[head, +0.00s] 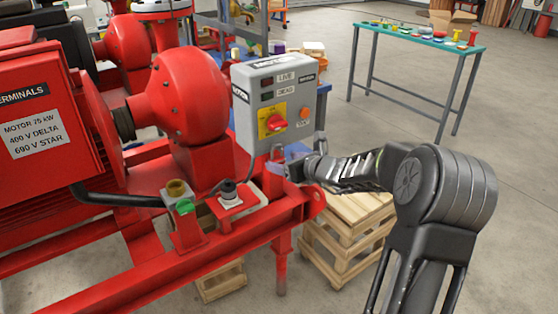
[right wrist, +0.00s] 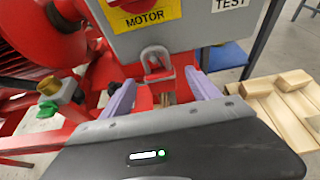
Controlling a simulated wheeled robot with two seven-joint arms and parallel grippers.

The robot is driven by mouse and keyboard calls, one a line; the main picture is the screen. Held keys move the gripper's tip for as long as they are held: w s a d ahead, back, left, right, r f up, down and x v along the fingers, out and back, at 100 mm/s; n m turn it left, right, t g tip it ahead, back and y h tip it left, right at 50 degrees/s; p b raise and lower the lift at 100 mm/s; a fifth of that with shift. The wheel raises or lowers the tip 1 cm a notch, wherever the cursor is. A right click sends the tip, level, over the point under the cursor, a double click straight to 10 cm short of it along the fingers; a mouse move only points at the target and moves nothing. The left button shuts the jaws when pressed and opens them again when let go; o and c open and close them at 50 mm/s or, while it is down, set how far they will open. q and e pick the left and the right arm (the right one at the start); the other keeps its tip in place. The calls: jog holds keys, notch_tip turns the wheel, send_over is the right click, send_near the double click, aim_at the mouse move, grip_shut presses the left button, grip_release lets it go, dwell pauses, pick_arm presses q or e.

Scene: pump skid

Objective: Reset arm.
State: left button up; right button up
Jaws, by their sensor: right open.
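My right gripper (head: 283,162) is at the lower edge of the grey motor control box (head: 272,92). In the right wrist view its two lilac fingers (right wrist: 160,92) are apart. A grey U-shaped metal shackle (right wrist: 155,55) shows just ahead of and between the fingertips, below the box face. Red and brownish parts show under the shackle; I cannot tell whether they belong to a padlock. The gripper appears empty. The box carries a red rotary switch on a yellow plate (head: 272,123) and an orange button (head: 305,113). My left gripper is out of view.
The red pump skid (head: 200,262) fills the left, with a brass-coloured fitting (head: 177,188) and green cap. Wooden pallets (head: 348,215) stand below my right arm. A teal-topped table (head: 420,38) with small items is at the back right. Floor between is clear.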

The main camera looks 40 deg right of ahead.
jog(key=shift+s+f, duration=0.1)
dwell(0.6)
jog(key=s+a+f+n+g+p, duration=0.2)
jog(key=s+a+f+n+g, duration=0.2)
jog(key=s+a+f+n, duration=0.5)
jog(key=s+a+f+n+g+p, duration=0.1)
jog(key=s+a+f+n+g, duration=0.2)
jog(key=f+n, duration=0.7)
jog(key=s+a+f+n+g+y+p, duration=0.1)
jog(key=s+a+n, duration=0.4)
jog(key=a, duration=0.5)
jog(key=s+a+f+n+g+y+p, duration=0.2)
jog(key=s+a+f+n+g+p, duration=0.1)
jog(key=s+a, duration=0.5)
jog(key=s+a+f+n+g+y+p, duration=0.1)
jog(key=s+a+f+n+p, duration=0.2)
jog(key=s+a+n, duration=0.4)
jog(key=a+p, duration=0.1)
jog(key=a, duration=0.3)
jog(key=shift+a+g+p, duration=0.35)
jog(key=shift+a+g, duration=0.05)
